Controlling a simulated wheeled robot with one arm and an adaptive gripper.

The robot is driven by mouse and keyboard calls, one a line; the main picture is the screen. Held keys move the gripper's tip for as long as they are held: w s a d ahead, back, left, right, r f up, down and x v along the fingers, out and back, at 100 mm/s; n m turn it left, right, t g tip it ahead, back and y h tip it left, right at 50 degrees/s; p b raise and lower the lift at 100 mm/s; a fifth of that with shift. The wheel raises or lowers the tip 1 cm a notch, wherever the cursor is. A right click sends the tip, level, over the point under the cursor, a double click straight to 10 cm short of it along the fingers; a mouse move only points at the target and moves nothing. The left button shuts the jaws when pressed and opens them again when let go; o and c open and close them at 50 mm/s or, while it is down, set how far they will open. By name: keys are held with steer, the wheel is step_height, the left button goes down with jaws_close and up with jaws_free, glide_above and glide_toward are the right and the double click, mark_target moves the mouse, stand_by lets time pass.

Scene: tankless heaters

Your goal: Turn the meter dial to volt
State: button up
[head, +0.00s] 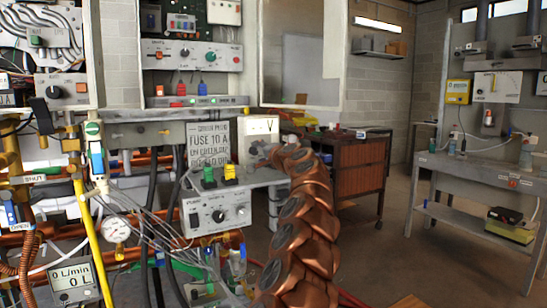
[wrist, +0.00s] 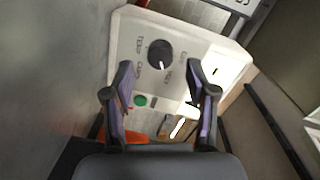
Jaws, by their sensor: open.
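The meter (wrist: 122,48) is a pale panel, tilted in the wrist view, with a round black dial (wrist: 160,54) near its middle. A white mark on the dial points down toward my gripper. Lettering surrounds the dial, but it is small and hard to read. A white display (wrist: 215,70) is on the right of the panel. My gripper (wrist: 167,80) is open, its two fingers spread just short of the dial, with nothing between them.
A grey box with knobs (head: 216,212) stands below left. Hoses and pipes crowd the left. A brown cabinet (head: 360,170) and a grey workbench (head: 480,170) stand right, with open floor between.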

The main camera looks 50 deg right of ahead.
steer(key=shift+s+a+r, duration=0.1)
steer(key=shift+s+a, duration=0.1)
steer(key=shift+a, duration=0.05)
steer(key=shift+s, duration=0.55)
steer(key=shift+v, duration=0.9)
steer(key=shift+s+a, duration=0.2)
steer(key=shift+s, duration=0.45)
steer(key=shift+v, duration=2.25)
steer(key=shift+a, duration=0.1)
